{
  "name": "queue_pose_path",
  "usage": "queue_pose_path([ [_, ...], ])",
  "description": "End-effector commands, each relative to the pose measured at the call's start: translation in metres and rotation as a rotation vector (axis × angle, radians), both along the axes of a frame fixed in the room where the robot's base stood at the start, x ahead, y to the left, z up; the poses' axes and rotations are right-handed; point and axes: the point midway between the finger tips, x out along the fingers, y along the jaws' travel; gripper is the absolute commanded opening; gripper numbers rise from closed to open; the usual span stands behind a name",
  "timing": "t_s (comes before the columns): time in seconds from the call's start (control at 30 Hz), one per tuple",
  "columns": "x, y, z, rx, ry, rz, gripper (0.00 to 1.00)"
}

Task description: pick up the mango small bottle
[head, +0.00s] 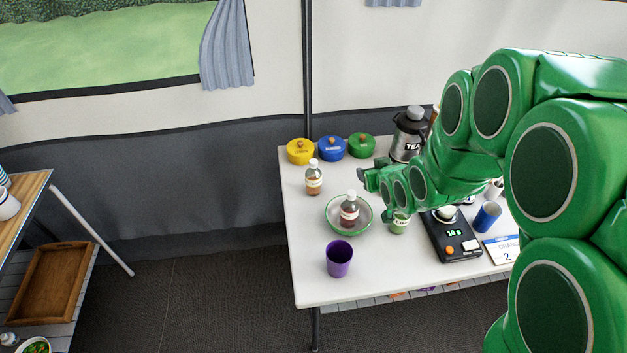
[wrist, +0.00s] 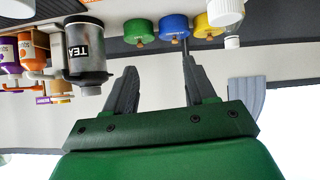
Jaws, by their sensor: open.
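Two small bottles with white caps show in the head view, and their labels are too small to read. One bottle (head: 314,180) with orange-brown contents stands upright on the white table near its left edge. The other bottle (head: 349,211), with dark reddish contents, stands in a green-rimmed glass bowl (head: 333,226). I cannot tell which is mango. My gripper (head: 366,179) is above the table, right of the first bottle and behind the bowl. In the wrist view my gripper (wrist: 158,64) has its fingers apart with nothing between them.
Yellow (head: 301,152), blue (head: 332,148) and green (head: 362,146) lidded pots line the table's back. A TEA dispenser (head: 408,136) stands behind my arm. A purple cup (head: 339,259) is in front, a black scale (head: 452,238) and blue cup (head: 487,217) to the right.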

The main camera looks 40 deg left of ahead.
Motion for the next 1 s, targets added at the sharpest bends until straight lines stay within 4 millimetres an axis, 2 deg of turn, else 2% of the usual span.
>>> queue_pose_path([
  [0.03,-0.006,0.017,-0.008,0.024,-0.01,0.031,0.55],
  [0.2,-0.025,0.07,-0.021,0.123,-0.055,0.124,0.55],
  [0.4,-0.045,0.106,-0.029,0.205,-0.083,0.192,0.55],
  [0.6,-0.049,0.118,-0.031,0.229,-0.091,0.21,0.55],
  [1.0,-0.039,0.137,-0.041,0.228,-0.091,0.21,0.55],
])
